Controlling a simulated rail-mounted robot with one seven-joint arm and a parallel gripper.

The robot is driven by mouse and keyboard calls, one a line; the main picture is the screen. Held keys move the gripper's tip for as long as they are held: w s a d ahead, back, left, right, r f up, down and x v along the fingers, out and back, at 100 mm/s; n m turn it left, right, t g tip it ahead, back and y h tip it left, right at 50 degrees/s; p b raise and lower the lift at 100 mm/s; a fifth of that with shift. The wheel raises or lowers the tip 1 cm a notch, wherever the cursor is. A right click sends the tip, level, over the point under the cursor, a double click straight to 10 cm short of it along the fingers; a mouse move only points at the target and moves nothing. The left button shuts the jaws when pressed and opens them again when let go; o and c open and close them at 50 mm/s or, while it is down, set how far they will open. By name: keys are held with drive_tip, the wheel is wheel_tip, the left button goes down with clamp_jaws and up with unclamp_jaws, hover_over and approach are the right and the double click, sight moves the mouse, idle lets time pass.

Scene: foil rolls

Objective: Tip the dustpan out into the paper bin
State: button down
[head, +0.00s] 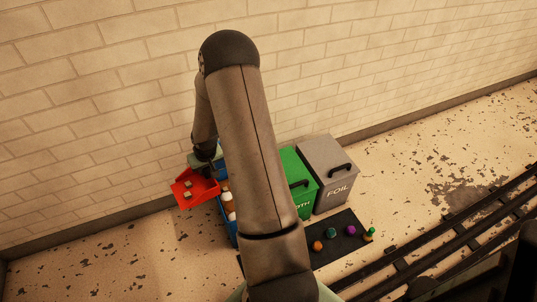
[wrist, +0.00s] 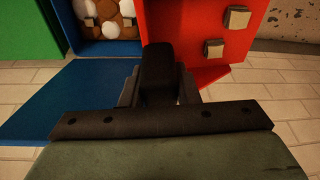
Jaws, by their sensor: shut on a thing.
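The red dustpan (head: 184,197) is held in the air at the left, with small tan cubes (head: 187,184) on it. My gripper (head: 207,166) is shut on its dark handle (wrist: 158,65). In the wrist view the red pan (wrist: 185,25) shows several tan cubes (wrist: 213,48) still on its face. An open blue bin (head: 229,230), holding white and brown balls (wrist: 105,18), stands just right of the pan. Its label is hidden, so I cannot read whether it says paper. A blue panel (wrist: 60,105), seemingly its lid, stands raised beside it. My arm hides part of the bin.
A closed green bin (head: 302,178), its label partly hidden, and a closed grey bin marked FOIL (head: 330,170) stand to the right. A dark mat (head: 340,245) with several small coloured objects lies in front. The brick wall is close behind; rails run at lower right.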

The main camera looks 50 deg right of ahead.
drive_tip(key=s+d+f+m, duration=0.1)
drive_tip(key=s+d+f, duration=0.1)
drive_tip(key=d+f, duration=0.4)
drive_tip(key=d, duration=0.5)
drive_tip(key=shift+f+m, duration=0.35)
drive_tip(key=shift+m, duration=0.05)
drive_tip(key=shift+s, duration=0.1)
